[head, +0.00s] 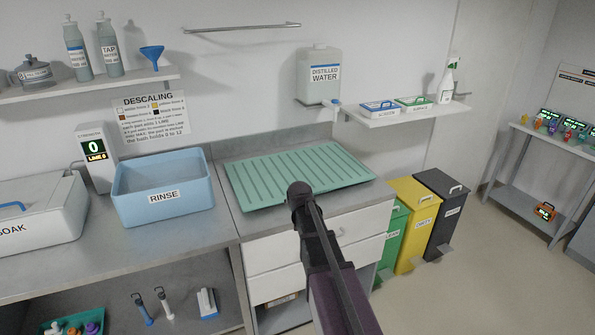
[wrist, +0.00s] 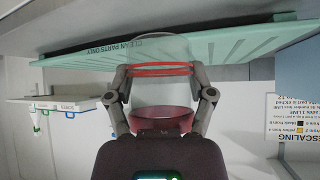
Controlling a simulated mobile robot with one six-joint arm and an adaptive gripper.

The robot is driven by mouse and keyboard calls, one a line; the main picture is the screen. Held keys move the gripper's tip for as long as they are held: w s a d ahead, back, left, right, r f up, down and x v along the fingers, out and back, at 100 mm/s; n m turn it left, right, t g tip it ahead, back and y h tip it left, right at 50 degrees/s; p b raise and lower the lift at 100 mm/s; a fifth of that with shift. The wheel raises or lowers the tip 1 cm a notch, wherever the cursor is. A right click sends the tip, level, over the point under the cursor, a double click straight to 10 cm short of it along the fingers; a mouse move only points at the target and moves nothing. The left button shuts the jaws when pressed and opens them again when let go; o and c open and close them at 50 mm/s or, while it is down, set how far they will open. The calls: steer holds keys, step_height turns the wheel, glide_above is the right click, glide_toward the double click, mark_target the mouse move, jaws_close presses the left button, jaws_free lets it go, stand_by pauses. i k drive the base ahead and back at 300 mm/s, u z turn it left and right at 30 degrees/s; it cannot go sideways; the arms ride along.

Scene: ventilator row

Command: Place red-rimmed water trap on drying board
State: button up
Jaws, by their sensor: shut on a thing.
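The red-rimmed water trap (wrist: 160,95) is a clear cup with a red band and a reddish lower part, seen in the wrist view. My gripper (wrist: 160,73) is shut on it, one finger on each side near the red band. The drying board (head: 270,172) is a green ribbed board on the counter in the head view. In the wrist view the board (wrist: 230,48), lettered "CLEAN PARTS ONLY", spans behind the trap's clear end. I cannot tell whether they touch. In the head view my arm covers the board's front edge, and the trap is not discernible.
A blue RINSE tub (head: 163,190) stands left of the board. A distilled water container (head: 320,75) hangs above it on the wall. A shelf (head: 410,115) with two boxes is at the back right. Green, yellow (head: 411,220) and dark bins stand right of the drawers. The board's top looks bare.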

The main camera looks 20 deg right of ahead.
mark_target(298, 169)
steer(key=i, duration=0.95)
steer(key=u, duration=0.05)
